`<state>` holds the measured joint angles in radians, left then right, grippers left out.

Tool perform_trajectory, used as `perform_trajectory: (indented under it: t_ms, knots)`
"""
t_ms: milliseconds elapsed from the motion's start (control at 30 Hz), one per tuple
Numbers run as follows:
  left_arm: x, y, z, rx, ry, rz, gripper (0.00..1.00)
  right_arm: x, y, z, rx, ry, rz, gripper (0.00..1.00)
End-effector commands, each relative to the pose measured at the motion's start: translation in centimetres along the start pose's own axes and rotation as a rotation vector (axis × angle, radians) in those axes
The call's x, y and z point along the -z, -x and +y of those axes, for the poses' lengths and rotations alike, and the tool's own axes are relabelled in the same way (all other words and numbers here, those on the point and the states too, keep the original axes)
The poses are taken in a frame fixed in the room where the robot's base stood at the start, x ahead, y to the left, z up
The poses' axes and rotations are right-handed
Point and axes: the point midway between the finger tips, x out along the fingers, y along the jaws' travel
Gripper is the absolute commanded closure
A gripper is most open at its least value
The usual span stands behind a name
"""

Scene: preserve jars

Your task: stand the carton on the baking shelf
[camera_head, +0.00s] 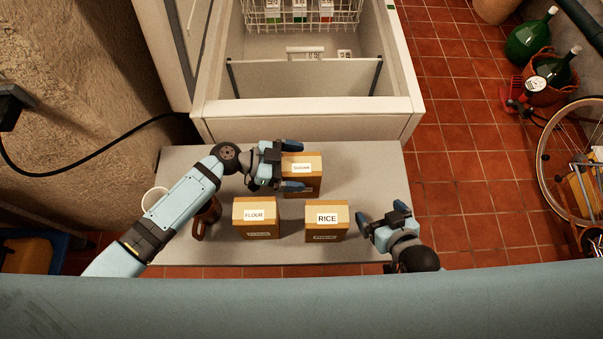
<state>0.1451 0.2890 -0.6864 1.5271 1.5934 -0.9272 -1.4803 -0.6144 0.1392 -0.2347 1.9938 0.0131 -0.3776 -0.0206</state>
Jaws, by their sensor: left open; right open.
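Three tan cartons stand on the grey table (350,165). One labelled SUGAR (309,170) is at the back, one labelled FLOUR (254,216) is front left, and one labelled RICE (327,220) is front right. My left gripper (293,166) is open at the SUGAR carton, its fingers spread toward the far and near sides of the carton's left part. I cannot tell whether they touch it. My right gripper (381,216) is open and empty at the table's right edge, right of the RICE carton. No baking shelf can be made out.
An open white chest (306,107) with a wire basket (300,22) stands behind the table. A brown jug (206,222) and a white cup (154,198) are by my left arm. Green bottles (530,38) and a wheel (562,165) are at right. Tiled floor (450,130) is clear right of the table.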

Motion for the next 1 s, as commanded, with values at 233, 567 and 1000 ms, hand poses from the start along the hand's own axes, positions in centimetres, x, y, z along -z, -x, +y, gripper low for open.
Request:
perform_trajectory:
  t_ms: [233,567,1000]
  knots:
    - [0.0,0.0,0.0,0.000,0.000,0.000,0.41,0.0,0.0,0.0,0.000,-0.001,0.000,0.04]
    - [0.2,0.0,-0.1,0.000,-0.001,0.002,0.98,0.0,0.0,0.0,0.000,-0.001,0.000,0.04]
    - [2.2,0.7,-0.1,0.000,-0.005,0.003,0.98,-0.3,-0.2,0.0,0.000,0.000,0.000,0.04]
